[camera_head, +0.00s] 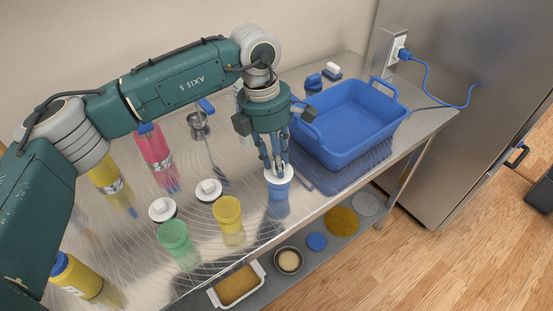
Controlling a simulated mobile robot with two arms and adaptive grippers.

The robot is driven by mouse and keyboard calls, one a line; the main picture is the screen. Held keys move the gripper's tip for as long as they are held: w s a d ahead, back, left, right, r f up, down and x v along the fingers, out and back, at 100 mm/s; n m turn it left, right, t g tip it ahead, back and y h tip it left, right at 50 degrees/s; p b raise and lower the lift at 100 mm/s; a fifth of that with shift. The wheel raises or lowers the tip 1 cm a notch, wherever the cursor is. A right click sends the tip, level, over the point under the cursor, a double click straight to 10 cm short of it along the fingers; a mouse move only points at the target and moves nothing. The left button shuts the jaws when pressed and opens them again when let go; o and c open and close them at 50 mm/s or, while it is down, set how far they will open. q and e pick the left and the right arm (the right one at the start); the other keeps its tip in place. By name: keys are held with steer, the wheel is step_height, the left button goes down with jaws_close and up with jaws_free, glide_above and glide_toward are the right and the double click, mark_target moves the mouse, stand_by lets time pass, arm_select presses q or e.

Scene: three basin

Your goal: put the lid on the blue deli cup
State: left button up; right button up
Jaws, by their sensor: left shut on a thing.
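The blue deli cup (277,189) stands upright on the steel table, in front of the blue basin. A white lid (279,175) is level over the cup's mouth and hides its rim. I cannot tell whether it is fully seated or slightly above. My left gripper (274,163) points straight down above the cup, shut on the white lid from above; its fingers hide the lid's knob. My right gripper is not in view.
A green cup (174,236) and a yellow cup (228,209) stand left of the blue cup. Two white lids (162,209) (208,190) lie behind them. The blue basin (350,125) is close on the right. Bottles and a ladle (199,122) are farther left.

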arm_select(q)
steer(key=shift+f+b, duration=0.15)
steer(key=shift+b, duration=0.5)
stand_by(0.7)
steer(key=o, duration=1.5)
steer(key=shift+r+p, duration=1.1)
steer(key=shift+r, duration=1.45)
